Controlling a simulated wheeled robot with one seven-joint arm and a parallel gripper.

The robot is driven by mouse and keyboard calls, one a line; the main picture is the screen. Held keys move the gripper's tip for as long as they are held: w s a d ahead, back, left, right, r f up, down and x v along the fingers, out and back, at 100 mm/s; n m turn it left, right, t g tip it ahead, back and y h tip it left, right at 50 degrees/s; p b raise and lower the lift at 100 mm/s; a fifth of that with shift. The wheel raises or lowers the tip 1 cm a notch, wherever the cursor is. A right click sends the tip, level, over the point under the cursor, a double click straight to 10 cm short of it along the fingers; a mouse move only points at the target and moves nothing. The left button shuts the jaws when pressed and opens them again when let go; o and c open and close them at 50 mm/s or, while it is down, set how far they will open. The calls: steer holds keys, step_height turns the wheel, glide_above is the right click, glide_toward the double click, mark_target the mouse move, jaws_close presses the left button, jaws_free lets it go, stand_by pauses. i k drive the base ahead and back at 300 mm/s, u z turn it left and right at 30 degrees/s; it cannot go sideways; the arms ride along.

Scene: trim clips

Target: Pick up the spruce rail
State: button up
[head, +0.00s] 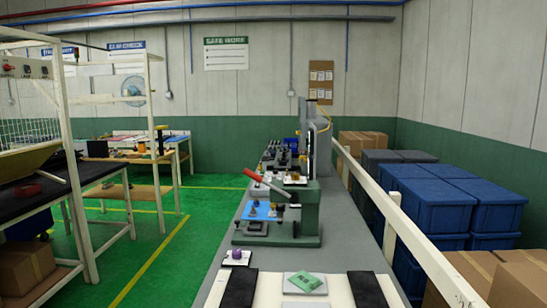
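No part clearly reads as a spruce rail. My gripper is not in view, and nothing shows in a grip.
Two black strips (240,287) (367,290) flank the pad. Behind are a white block with a purple part (237,257) and a green press (308,215) with a red handle (271,189). A white rail (398,215) edges the right side; blue bins (432,207) stand beyond. Green floor lies open left.

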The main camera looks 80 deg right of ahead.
mark_target(284, 153)
steer(key=i, duration=2.65)
steer(key=z, duration=2.9)
steer(key=i, duration=6.75)
steer(key=z, duration=0.8)
